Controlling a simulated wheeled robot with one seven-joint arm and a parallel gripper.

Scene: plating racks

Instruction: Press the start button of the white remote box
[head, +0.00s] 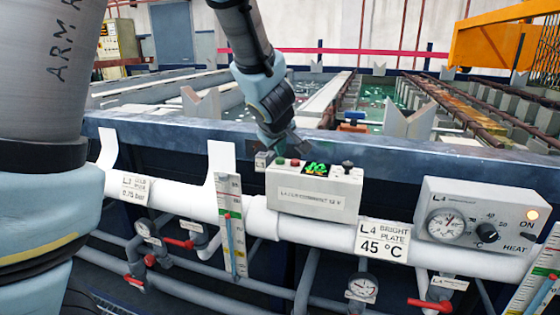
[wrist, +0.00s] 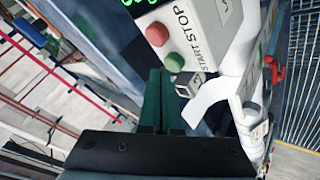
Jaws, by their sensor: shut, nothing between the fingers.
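The white remote box (head: 315,190) sits on the white pipe at the tank's front edge. Its top carries a green button (head: 281,161), a red button (head: 295,162), a lit green display (head: 317,169) and a black knob (head: 347,166). In the wrist view the green button (wrist: 174,62) is beside the word START and the red button (wrist: 157,34) beside STOP. My gripper (head: 284,147) is shut and empty, pointing down just behind the green button. In the wrist view its fingertips (wrist: 159,74) are close beside that button; I cannot tell whether they touch it.
A small label block (head: 263,160) stands just left of the box. A heater control box (head: 480,225) with a gauge and knob is at the right. The tank's dark rim (head: 400,160) runs behind, and pipes with red-handled valves (head: 178,242) run below.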

